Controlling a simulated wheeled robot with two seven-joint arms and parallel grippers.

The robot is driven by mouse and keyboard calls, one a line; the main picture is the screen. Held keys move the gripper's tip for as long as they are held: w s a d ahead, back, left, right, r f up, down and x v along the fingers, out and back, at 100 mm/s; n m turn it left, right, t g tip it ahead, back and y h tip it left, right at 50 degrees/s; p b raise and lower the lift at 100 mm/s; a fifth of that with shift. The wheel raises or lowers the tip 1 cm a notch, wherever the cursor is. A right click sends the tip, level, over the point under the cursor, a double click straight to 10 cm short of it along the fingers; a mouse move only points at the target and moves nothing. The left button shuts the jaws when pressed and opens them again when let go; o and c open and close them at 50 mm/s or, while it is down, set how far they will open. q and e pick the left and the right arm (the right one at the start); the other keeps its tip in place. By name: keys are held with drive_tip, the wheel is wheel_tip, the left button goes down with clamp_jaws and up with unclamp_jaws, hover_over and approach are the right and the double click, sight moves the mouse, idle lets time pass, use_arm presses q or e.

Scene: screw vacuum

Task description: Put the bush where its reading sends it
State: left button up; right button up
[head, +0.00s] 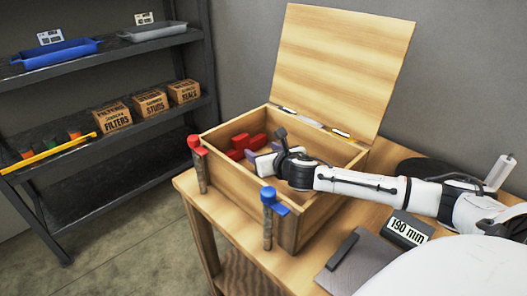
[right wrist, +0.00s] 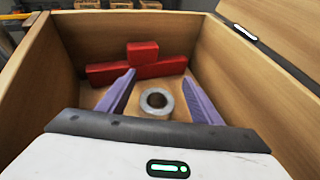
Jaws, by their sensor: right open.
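The bush (right wrist: 146,105), a short grey metal ring with a dark bore, sits on the floor of the open wooden box (head: 318,214). In the head view it is hidden by the box and my arm. My right gripper (head: 262,158) reaches into the box with its purple fingers apart; in the right wrist view the open fingers (right wrist: 158,80) lie left and right of the bush and hold nothing. A small display (head: 407,230) on the table reads 190 mm. A blue tray (head: 56,53) and a grey tray (head: 152,32) with cards stand on the top shelf; the card text is too small to read.
Red blocks (head: 243,146) lie at the box's far side. The lid (head: 345,62) stands open. Red (head: 195,142) and blue (head: 273,197) clamps are on the box's front. The shelf unit (head: 110,188) holds cartons (head: 149,102), cups and a yellow bar (head: 48,153).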

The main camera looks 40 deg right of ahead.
drive_tip(key=shift+r, duration=0.15)
drive_tip(key=shift+r, duration=0.35)
drive_tip(key=v, duration=1.2)
drive_tip(key=shift+r, duration=0.15)
